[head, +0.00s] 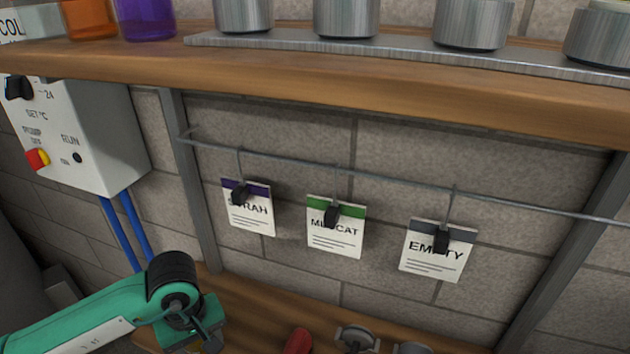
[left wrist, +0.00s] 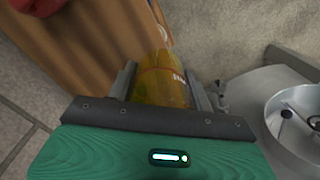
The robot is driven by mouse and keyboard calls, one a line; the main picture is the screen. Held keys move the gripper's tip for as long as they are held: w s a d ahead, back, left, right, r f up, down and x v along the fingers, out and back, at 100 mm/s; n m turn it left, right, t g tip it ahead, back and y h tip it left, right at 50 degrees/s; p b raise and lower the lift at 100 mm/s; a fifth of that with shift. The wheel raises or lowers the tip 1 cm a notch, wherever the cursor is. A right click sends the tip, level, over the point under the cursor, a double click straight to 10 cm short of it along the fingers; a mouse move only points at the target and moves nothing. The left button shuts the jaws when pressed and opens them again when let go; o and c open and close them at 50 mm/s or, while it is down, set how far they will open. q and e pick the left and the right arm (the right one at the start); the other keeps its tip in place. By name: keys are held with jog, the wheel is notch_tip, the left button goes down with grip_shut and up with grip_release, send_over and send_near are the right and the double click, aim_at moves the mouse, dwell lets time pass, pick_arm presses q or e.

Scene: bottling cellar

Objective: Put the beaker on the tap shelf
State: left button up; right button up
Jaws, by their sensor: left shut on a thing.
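My left gripper (head: 203,338) is low at the left of the head view, over the lower wooden surface (head: 250,310). In the left wrist view my left gripper (left wrist: 162,92) is shut on a see-through amber beaker (left wrist: 160,78), one finger on each side of it. The beaker is not clearly seen in the head view. A wooden upper shelf (head: 300,78) crosses the top of the head view. I cannot tell which surface is the tap shelf. My right gripper is not in view.
The upper shelf carries an orange vessel (head: 90,18), a purple vessel (head: 146,18) and several metal cylinders (head: 345,18) on a metal strip. Below it, tags marked SYRAH, MUSCAT and EMPTY (head: 430,262) hang from a rail (head: 385,178). A control box (head: 75,130) is at left.

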pick_arm(q)
jog(key=w+m, duration=0.1)
jog(key=m, duration=0.1)
jog(key=w+m, duration=0.1)
jog(key=m, duration=0.1)
jog(key=shift+r, duration=0.35)
jog(key=shift+c, duration=0.6)
jog(key=shift+w+r+m, duration=0.15)
jog(key=shift+w+m, duration=0.15)
jog(key=shift+m, duration=0.45)
jog(key=shift+w+r+m, duration=0.1)
jog(key=shift+w+m, duration=0.15)
jog(key=shift+m, duration=0.5)
